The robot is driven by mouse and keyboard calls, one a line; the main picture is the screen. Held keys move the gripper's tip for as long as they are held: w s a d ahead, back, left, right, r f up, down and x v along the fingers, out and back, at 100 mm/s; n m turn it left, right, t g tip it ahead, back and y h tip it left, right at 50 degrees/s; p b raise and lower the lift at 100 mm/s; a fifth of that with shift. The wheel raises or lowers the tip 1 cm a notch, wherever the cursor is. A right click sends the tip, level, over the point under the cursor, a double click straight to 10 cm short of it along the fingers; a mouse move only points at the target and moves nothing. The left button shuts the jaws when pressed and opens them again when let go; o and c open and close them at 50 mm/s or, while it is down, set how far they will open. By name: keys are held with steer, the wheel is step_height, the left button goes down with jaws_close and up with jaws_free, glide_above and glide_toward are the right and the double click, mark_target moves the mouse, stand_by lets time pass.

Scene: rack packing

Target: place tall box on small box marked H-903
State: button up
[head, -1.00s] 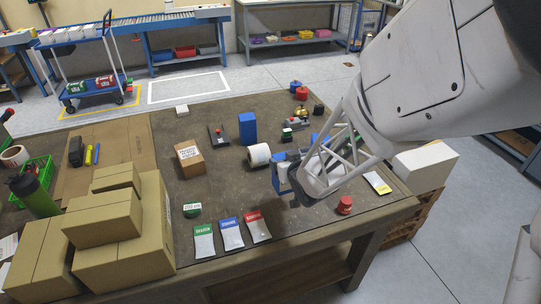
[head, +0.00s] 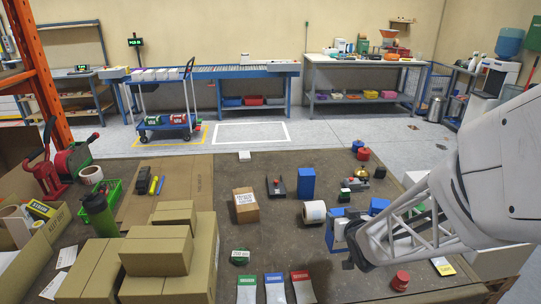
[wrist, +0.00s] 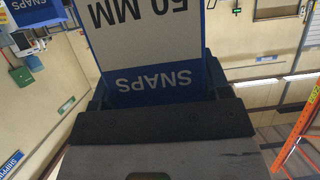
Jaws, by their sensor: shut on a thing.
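My gripper (head: 345,243) is shut on a blue and white box (head: 337,231) at the table's right side. In the wrist view the same box (wrist: 145,40) fills the upper middle, with "SNAPS" and "50 MM" printed upside down in the picture. My gripper's dark edge (wrist: 160,122) lies across its near end. A small brown cardboard box (head: 245,206) with a white label stands left of centre; its label is too small to read, so I cannot confirm H-903. A plain blue upright box (head: 307,184) stands farther back.
Large stacked cartons (head: 156,250) fill the front left. Green, blue and red packets (head: 274,289) lie at the front. A red knob-like item (head: 400,281) is front right. Bare tabletop surrounds the cardboard box.

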steer(key=w+a+n+y, duration=0.1)
steer(key=w+a, duration=0.3)
steer(key=a, duration=0.4)
steer(key=w+a+r+n+y, duration=0.1)
steer(key=w+a+y, duration=0.1)
steer(key=w+a, duration=0.3)
steer(key=w+a+r+n+g+y, duration=0.1)
steer(key=w+a, duration=0.4)
steer(key=a, duration=0.6)
steer(key=shift+w+a+n+y, duration=0.15)
steer(key=shift+a+n+y, duration=0.05)
steer(key=shift+n+y, duration=0.35)
steer(key=shift+f+h, duration=0.1)
steer(key=shift+h, duration=0.15)
steer(key=w+a, duration=0.1)
steer(key=w, duration=0.7)
steer(key=w+a+f, duration=0.1)
steer(key=w+a, duration=0.1)
steer(key=w, duration=0.5)
steer(key=shift+w+a+f, duration=0.2)
steer(key=shift+w+a, duration=0.05)
steer(key=shift+w, duration=0.1)
steer(key=shift+f, duration=0.15)
steer(key=shift+f, duration=1.6)
steer(key=shift+f, duration=0.2)
